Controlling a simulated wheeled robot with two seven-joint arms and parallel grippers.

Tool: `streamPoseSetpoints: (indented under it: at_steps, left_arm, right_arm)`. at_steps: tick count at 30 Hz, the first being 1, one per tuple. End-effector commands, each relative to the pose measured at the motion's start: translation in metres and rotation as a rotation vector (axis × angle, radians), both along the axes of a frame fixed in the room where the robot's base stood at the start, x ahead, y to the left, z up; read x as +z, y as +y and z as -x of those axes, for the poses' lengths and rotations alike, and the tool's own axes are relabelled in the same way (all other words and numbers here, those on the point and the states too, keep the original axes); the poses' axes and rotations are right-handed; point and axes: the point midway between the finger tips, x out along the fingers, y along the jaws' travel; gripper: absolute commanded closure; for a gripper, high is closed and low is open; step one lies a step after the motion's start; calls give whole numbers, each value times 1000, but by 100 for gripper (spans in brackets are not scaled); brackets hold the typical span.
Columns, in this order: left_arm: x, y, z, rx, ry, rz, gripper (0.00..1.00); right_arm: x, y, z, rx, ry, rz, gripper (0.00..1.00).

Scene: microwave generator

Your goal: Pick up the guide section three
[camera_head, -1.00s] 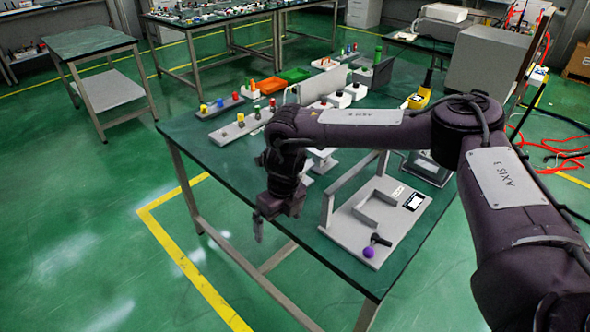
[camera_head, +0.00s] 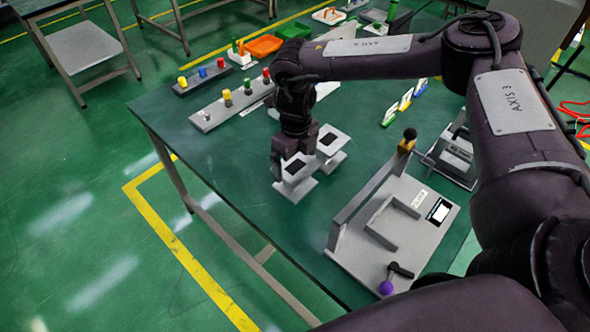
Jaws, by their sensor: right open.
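Two grey I-shaped pieces with dark squares on top, which look like guide sections, stand side by side on the green table (camera_head: 235,185): a nearer one (camera_head: 296,187) and a farther one (camera_head: 336,160). I cannot read a number on either, so I cannot tell which is section three. My right gripper (camera_head: 277,172) points down at the left side of the nearer piece. It is open; its fingers are small and partly merge with the piece, and I cannot tell whether they touch it. My left gripper is not in view.
A grey fixture (camera_head: 375,255) with an upright wall and a purple-knobbed lever stands right of the pieces. Strips with coloured knobs (camera_head: 228,108), orange (camera_head: 264,46) and green trays, and small coloured stands (camera_head: 405,100) lie farther back. The table's left front is clear.

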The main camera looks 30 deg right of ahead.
Motion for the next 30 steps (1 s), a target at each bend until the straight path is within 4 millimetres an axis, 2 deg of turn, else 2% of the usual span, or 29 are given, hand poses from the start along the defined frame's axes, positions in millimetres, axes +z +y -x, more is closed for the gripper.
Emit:
streamPoseSetpoints:
  at_steps: [3,7,12,16,19,30]
  left_arm:
    - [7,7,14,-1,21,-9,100]
    - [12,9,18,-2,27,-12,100]
    - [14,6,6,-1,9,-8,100]
    - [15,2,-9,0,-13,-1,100]
    - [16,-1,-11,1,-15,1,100]
    - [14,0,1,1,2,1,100]
  right_arm:
    - [-13,0,0,0,2,3,0]
    - [-35,-1,-2,0,2,3,0]
    - [-50,-1,-2,-2,0,2,0]
    - [-52,-1,-2,-2,-2,2,0]
    - [-52,-1,-2,-1,-1,1,0]
    - [-51,-1,-2,-2,-1,1,48]
